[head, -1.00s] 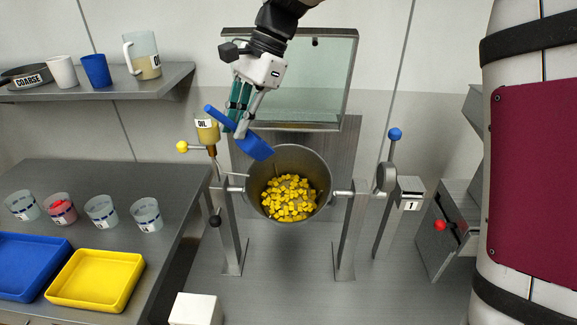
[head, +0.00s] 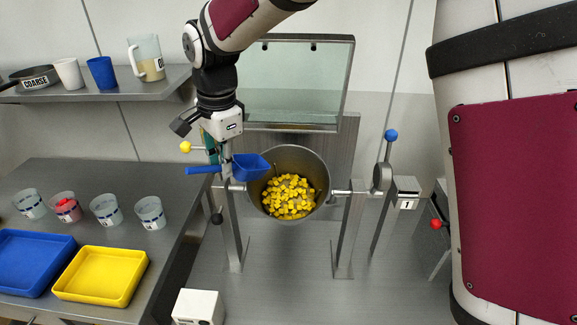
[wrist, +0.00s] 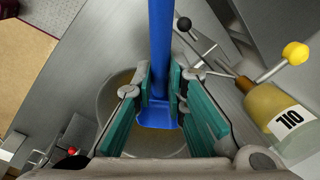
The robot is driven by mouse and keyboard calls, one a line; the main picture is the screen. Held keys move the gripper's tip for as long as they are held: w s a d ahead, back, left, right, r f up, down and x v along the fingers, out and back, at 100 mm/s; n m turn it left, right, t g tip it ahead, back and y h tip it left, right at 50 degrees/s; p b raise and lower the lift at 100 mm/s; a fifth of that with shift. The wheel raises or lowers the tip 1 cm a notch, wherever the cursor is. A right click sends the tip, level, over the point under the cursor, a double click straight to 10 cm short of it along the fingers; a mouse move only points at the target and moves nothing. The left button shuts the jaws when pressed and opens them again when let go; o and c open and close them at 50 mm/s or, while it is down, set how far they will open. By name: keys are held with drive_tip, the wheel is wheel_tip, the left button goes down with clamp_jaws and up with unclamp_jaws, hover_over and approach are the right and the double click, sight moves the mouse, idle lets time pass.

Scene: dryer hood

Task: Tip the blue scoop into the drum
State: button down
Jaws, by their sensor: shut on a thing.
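The blue scoop (head: 250,168) is held by its handle in my gripper (head: 222,162), at the left rim of the drum. Its bowl points right, looks roughly level with the open side up, and shows no contents. The wrist view shows the scoop (wrist: 158,117) between the teal fingers of my gripper (wrist: 160,88), with the drum (wrist: 108,92) behind it. The grey drum (head: 292,158) is open toward the head camera and holds many yellow cubes (head: 288,200) with some tan pieces among them.
An oil bottle (wrist: 272,112) and a yellow-knobbed lever (wrist: 295,53) are close beside the gripper. A blue-knobbed lever (head: 391,135) stands right of the drum. A clear hood panel (head: 295,85) is behind. Cups, a blue tray (head: 70,245) and a yellow tray (head: 140,262) are left.

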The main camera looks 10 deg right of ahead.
drive_tip(key=s+a+f+t+h+p, duration=0.2)
drive_tip(key=a+f+h, duration=0.1)
drive_tip(key=f, duration=0.1)
drive_tip(key=shift+s+a+f+h+p, duration=0.2)
drive_tip(key=shift+s+a+h+p, duration=0.1)
drive_tip(key=shift+a+h, duration=0.1)
idle(0.9)
